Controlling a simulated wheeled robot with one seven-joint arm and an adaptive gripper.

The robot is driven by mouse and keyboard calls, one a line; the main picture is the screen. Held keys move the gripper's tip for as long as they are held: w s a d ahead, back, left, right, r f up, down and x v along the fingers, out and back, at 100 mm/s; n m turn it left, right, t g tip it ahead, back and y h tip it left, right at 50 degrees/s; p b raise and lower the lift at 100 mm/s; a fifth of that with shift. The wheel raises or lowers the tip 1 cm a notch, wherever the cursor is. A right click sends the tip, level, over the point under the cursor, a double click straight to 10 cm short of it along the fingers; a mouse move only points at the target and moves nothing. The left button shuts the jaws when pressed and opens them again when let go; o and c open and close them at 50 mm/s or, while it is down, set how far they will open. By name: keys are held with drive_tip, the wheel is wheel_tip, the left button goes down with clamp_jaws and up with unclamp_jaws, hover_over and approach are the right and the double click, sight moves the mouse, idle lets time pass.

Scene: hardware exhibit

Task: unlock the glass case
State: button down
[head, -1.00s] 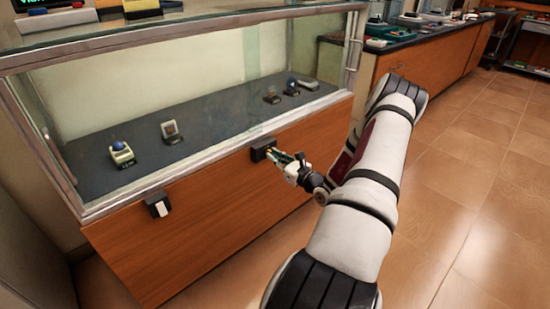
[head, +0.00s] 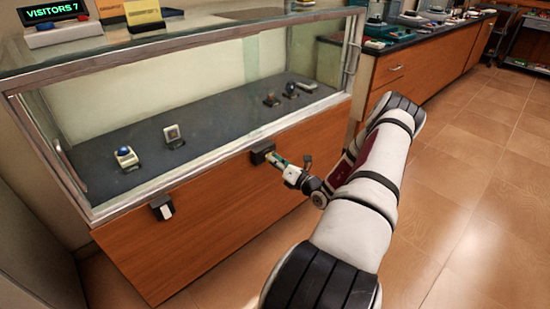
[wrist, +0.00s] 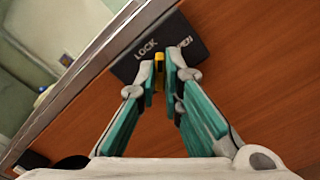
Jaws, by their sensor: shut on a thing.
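The glass case (head: 218,160) has a metal-framed window above a wooden front panel. A black lock box (head: 262,151) is mounted on that panel just under the frame. In the wrist view the lock box (wrist: 128,66) reads "LOCK", and a second word is partly covered by a fingertip. My gripper (head: 274,159) is at the lock box; its teal fingers (wrist: 163,85) are shut on a narrow yellow piece (wrist: 159,72), seemingly a key. The yellow piece reaches the box face; how deep it sits is hidden.
A second dark box with a white front (head: 162,207) is on the panel to the left. Small exhibits (head: 126,158) stand on the dark shelf inside the case. A counter (head: 400,42) stands at the back right. The tiled floor (head: 465,190) at right is clear.

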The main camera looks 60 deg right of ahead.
drive_tip(key=m+p, duration=0.1)
drive_tip(key=m, duration=0.4)
drive_tip(key=m+p, duration=0.1)
drive_tip(key=m, duration=0.3)
drive_tip(key=shift+f+m+p, duration=0.2)
drive_tip(key=shift+m+p, duration=0.2)
idle(0.4)
drive_tip(key=c, duration=1.7)
unclamp_jaws()
drive_tip(key=shift+s, duration=0.2)
drive_tip(key=v, duration=1.1)
drive_tip(key=shift+s+a, duration=0.15)
drive_tip(key=shift+s, duration=0.2)
